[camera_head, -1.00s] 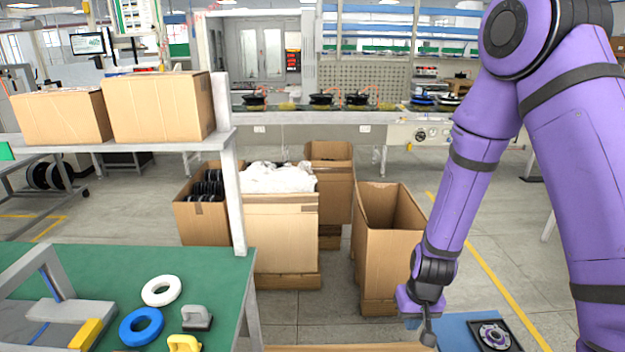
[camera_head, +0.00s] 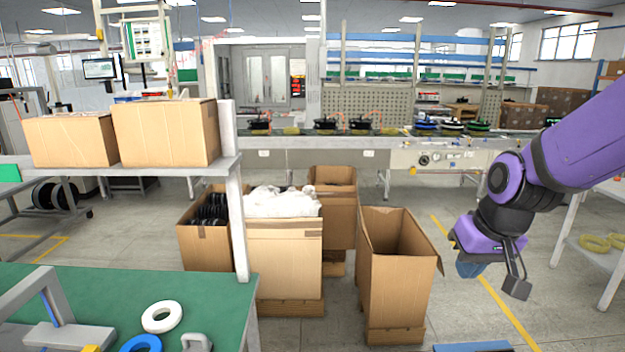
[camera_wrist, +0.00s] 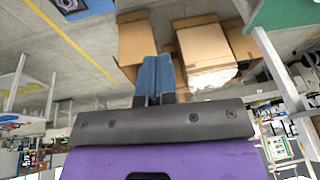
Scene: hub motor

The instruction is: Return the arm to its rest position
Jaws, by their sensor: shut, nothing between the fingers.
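My purple arm comes in from the right edge in the head view. My gripper (camera_head: 495,275) hangs in the air right of the open cardboard box. In the wrist view the blue fingers of my gripper (camera_wrist: 157,75) are together with nothing between them. A dark square pad with a round part (camera_wrist: 68,4) shows at the top left of the wrist view, on a blue surface.
An open empty cardboard box (camera_head: 395,300) stands on the floor left of my gripper. A green-topped table (camera_head: 210,300) with a white ring (camera_head: 162,317) is at the lower left. A shelf with yellow rings (camera_head: 595,243) stands at the right.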

